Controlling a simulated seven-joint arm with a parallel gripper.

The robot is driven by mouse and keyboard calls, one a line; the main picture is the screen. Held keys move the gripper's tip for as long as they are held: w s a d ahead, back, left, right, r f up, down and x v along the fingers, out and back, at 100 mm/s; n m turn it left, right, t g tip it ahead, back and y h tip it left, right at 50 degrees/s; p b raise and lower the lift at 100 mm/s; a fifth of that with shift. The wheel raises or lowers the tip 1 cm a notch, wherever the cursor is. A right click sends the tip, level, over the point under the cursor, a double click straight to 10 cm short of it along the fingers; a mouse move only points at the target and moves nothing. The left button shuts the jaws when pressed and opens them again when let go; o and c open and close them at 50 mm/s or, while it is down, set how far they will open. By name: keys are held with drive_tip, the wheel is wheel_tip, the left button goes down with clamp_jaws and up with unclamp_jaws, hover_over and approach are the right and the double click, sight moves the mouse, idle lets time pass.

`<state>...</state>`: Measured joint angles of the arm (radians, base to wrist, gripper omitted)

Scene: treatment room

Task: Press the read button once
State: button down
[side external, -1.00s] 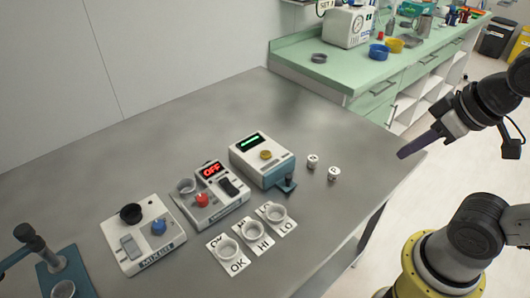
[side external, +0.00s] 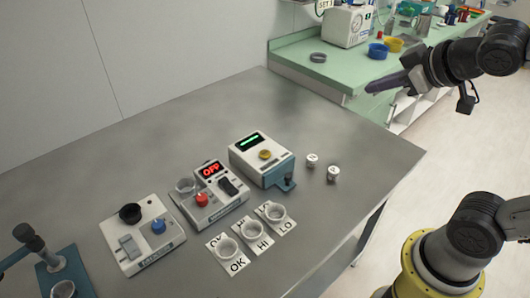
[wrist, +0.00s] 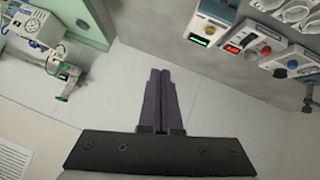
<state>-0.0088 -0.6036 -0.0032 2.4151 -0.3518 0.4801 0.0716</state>
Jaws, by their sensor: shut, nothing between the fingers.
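A white and blue-grey device (side external: 250,144) stands on the grey table, with a green-lit display (side external: 250,141) and a round yellow button (side external: 265,154) on its top. No label reading "read" is legible on it. The same device shows at the top of the wrist view (wrist: 216,10), its green display (wrist: 203,29) lit. My gripper (side external: 372,87) has dark purple fingers, shut and empty. It is in the air to the right of and well above the device, apart from everything. In the wrist view the fingers (wrist: 160,72) point up the picture, with the device to their upper right.
Left of the device stands a unit with a red "OFF" display (side external: 211,169), then a box with a blue knob (side external: 158,226). Two small white pieces (side external: 333,174) lie right. The table's right part is clear.

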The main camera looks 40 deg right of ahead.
drive_tip(key=w+a+r+n+t, duration=0.1)
drive_tip(key=w+n, duration=0.2)
drive_tip(key=w, duration=0.4)
drive_tip(key=n+g+y, duration=0.2)
drive_tip(key=n+y, duration=0.2)
drive_tip(key=n, duration=0.2)
hover_over(269, 154)
wheel_tip(269, 154, down, 14)
drive_tip(key=shift+f, duration=0.2)
drive_tip(key=shift+f, duration=0.1)
drive_tip(key=shift+f, duration=4.25)
